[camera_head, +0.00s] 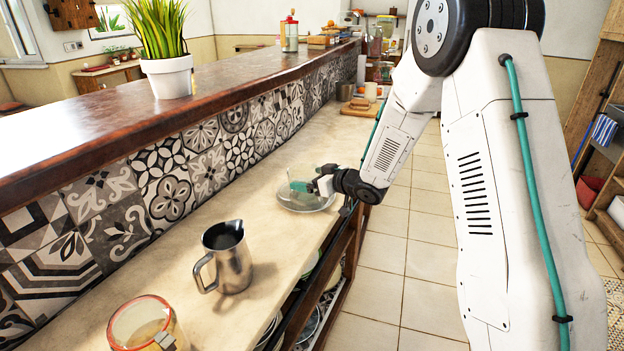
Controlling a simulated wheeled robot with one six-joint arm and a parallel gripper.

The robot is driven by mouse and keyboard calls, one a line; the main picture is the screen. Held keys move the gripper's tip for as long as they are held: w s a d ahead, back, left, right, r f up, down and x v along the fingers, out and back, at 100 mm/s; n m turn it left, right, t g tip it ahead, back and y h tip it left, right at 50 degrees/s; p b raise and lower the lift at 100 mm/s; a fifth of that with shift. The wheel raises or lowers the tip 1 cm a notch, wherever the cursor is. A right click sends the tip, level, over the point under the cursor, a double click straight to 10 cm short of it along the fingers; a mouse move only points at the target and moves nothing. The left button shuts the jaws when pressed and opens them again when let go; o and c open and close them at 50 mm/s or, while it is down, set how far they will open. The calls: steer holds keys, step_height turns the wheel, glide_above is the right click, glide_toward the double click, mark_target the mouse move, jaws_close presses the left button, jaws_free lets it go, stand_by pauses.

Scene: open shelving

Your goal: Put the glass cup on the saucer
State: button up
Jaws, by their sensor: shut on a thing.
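The saucer (297,206) is a round, pale grey dish on the beige counter, near its right edge. My gripper (308,184), with teal fingertips, is over the saucer and shut on the glass cup (297,174). The cup is clear and hard to make out, partly hidden by the fingers. It looks about upright, over the middle of the saucer. I cannot tell whether its base touches the saucer or is held slightly above it.
A metal pitcher (233,262) and an amber-rimmed glass jar (143,325) stand on the near counter. A tiled wall (165,185) rises along the left, topped by a wooden ledge (225,85) with a potted plant (168,75). A cutting board (358,109) lies farther back.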

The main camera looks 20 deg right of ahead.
steer(key=shift+f, duration=0.1)
steer(key=o, duration=0.8)
steer(key=shift+c, duration=0.2)
